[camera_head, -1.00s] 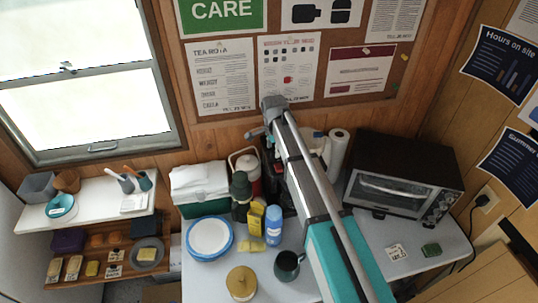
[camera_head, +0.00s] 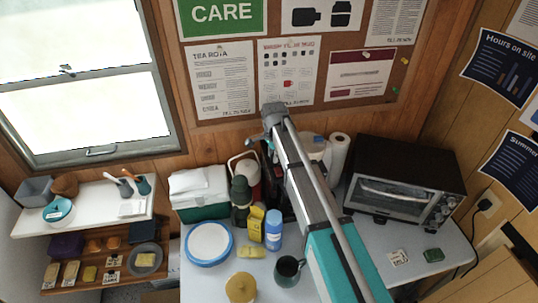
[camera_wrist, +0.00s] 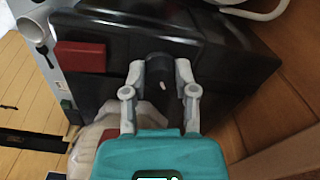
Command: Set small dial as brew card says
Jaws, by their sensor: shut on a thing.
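In the wrist view, a small black round dial (camera_wrist: 160,70) with a short white mark stands out from the face of a black machine (camera_wrist: 110,24). My gripper (camera_wrist: 161,76) is shut on the dial, one grey finger on each side. In the head view my arm hides most of the machine and the dial. A small white card (camera_head: 398,257) with dark marks lies on the counter below the toaster oven. Its writing is too small to read, and I cannot tell if it is the brew card.
A toaster oven (camera_head: 402,187) stands right of my arm, with a paper roll (camera_head: 338,155) beside it. Left of my arm are a blue bottle (camera_head: 273,230), a yellow box (camera_head: 256,223) and a plate (camera_head: 208,243). A dark mug (camera_head: 288,270) stands near the front.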

